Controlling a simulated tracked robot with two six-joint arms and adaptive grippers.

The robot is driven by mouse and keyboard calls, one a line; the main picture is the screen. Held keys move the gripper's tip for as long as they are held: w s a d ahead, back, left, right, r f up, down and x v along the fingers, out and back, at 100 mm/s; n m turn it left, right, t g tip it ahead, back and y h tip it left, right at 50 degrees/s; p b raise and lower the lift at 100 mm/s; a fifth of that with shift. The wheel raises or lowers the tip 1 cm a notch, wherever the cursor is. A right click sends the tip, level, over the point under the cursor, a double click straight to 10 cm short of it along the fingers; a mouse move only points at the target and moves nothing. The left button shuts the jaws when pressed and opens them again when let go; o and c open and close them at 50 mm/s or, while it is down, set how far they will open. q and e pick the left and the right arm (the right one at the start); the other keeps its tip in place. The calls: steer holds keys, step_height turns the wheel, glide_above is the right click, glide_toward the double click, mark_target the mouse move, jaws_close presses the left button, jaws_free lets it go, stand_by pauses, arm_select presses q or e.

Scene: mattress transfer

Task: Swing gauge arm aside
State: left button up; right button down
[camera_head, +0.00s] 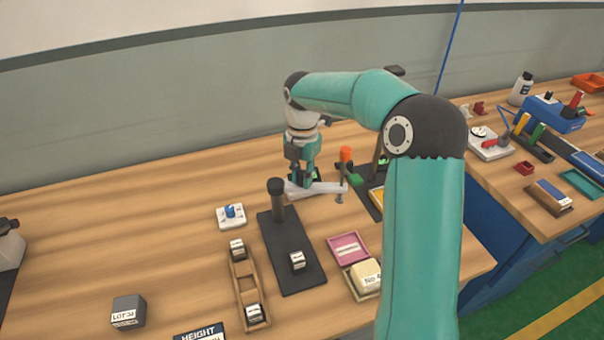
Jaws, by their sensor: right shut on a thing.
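The height gauge stands mid-table, with a black base plate (284,238) and an upright post (278,203) with a dark cap. Its pale gauge arm (327,188) reaches right from the post, beyond the plate's right edge. An orange-topped pin (346,156) stands upright at the arm's far end. My right gripper (303,183) points down and is shut on the gauge arm, between post and pin. A small white-faced block (298,260) sits on the base plate, clear of the arm. My left gripper is not in view.
A wooden rack (243,283) with labelled blocks lies left of the base. A pink tray (348,247) and a tray with a cream block (366,273) lie right. A grey LOT 34 block (128,311) sits front left. Table space at left is mostly clear.

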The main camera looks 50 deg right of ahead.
mark_target(302, 172)
steer(key=shift+w+d+r, duration=0.1)
steer(key=shift+w, duration=0.05)
stand_by(0.3)
steer(key=c, duration=1)
jaws_free()
steer(key=shift+c, duration=0.2)
step_height(302, 172, up, 12)
